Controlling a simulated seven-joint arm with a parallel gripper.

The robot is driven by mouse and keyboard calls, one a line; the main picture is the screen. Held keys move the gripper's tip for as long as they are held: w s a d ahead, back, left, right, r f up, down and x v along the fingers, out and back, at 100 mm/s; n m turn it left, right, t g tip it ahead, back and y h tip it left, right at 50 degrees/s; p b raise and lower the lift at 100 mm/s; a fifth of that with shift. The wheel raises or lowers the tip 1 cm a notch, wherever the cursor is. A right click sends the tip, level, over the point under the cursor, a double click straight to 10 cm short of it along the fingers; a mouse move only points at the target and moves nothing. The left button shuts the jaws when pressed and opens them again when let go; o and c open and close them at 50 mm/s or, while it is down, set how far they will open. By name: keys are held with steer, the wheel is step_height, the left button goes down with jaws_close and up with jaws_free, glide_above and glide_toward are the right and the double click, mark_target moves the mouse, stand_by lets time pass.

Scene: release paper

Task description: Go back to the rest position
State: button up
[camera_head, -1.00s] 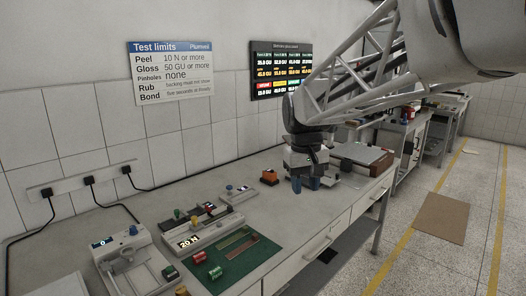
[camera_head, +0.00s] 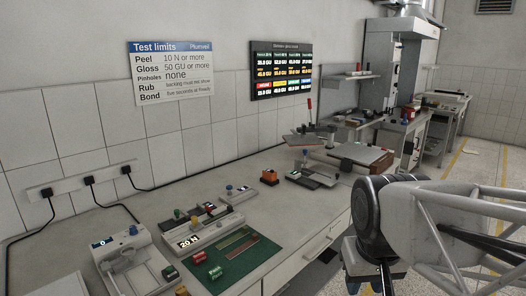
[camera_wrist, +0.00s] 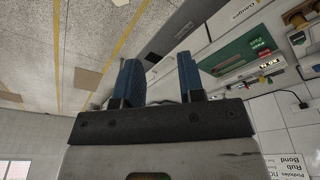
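My gripper (camera_head: 370,284) is at the lower right of the head view, in front of the bench's front edge and apart from the bench top. Its lower end is partly cut off by the picture edge. In the wrist view, my gripper (camera_wrist: 160,78) shows two blue fingers standing apart with nothing between them. It is open and empty.
The bench (camera_head: 270,192) carries a green mat (camera_head: 238,262), a 20 N tester (camera_head: 190,242), an orange block (camera_head: 269,177) and a dark-based device (camera_head: 315,178). A grey hinged-looking plate (camera_head: 306,140) stands behind. The floor (camera_head: 470,175) is open at right.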

steer(key=s+f, duration=0.1)
steer(key=s, duration=0.2)
steer(key=s+f, duration=0.1)
steer(key=shift+s+d+f, duration=0.15)
steer(key=shift+d+f, duration=0.15)
steer(key=shift+d, duration=0.05)
stand_by(1.7)
